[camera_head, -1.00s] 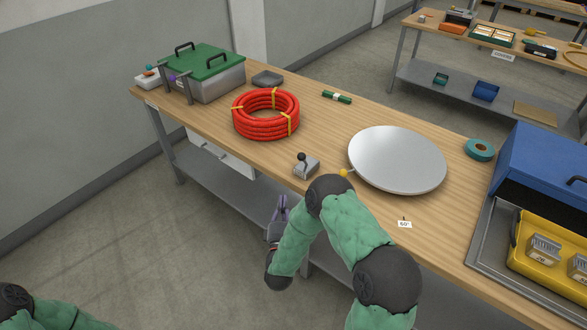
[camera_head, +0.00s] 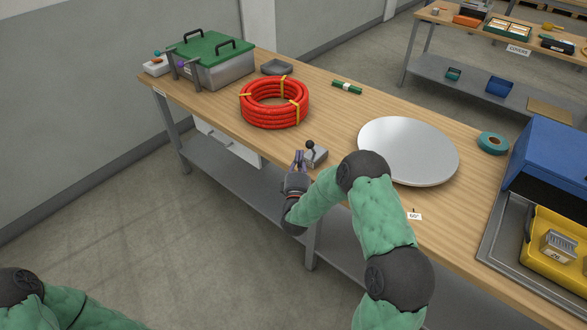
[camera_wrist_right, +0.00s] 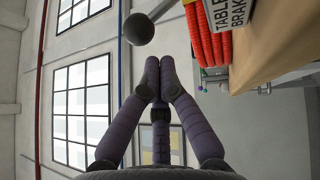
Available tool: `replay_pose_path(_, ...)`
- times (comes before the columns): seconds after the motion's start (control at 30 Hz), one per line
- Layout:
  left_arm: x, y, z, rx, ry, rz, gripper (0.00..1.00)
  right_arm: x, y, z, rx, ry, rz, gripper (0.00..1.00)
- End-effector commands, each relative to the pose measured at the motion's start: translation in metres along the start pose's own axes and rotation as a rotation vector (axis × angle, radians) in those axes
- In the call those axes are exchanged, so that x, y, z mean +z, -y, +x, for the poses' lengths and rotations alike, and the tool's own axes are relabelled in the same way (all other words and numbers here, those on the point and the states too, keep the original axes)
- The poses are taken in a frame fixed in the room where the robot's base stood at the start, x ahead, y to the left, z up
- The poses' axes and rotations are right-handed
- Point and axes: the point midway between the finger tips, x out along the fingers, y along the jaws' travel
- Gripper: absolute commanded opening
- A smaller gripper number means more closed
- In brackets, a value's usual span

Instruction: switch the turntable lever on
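The lever is a short stalk with a black ball knob (camera_head: 310,145) on a small grey base (camera_head: 318,157) at the table's front edge. I cannot tell whether it is on or off. The silver turntable disc (camera_head: 408,148) lies to its right. My right gripper (camera_head: 298,157) is just left of the lever, its purple fingers pointing up at about the base's height. In the right wrist view the fingertips (camera_wrist_right: 160,64) are together with nothing between them. The dark knob (camera_wrist_right: 138,29) shows beyond them, apart. My left gripper is out of view.
The base's "TABLE BRAKE" plate (camera_wrist_right: 228,14) shows in the wrist view. A red conduit coil (camera_head: 274,103) lies behind left of the lever. A green-lidded bin (camera_head: 215,60) stands at far left. Teal tape (camera_head: 492,142) and a blue box (camera_head: 550,165) lie to the right.

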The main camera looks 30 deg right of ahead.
Motion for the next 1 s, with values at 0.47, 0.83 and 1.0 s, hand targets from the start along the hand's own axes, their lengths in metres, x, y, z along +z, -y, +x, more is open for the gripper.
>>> replay_pose_path(0.47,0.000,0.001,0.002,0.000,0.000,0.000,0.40,0.006,0.000,0.006,0.000,-0.001,0.000,0.00)
replay_pose_path(0.83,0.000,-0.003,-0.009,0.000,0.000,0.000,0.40,0.008,-0.005,0.010,-0.043,-0.001,0.030,0.00)
replay_pose_path(1.0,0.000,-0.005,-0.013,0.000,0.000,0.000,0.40,0.009,-0.007,0.011,-0.062,0.000,0.042,0.00)
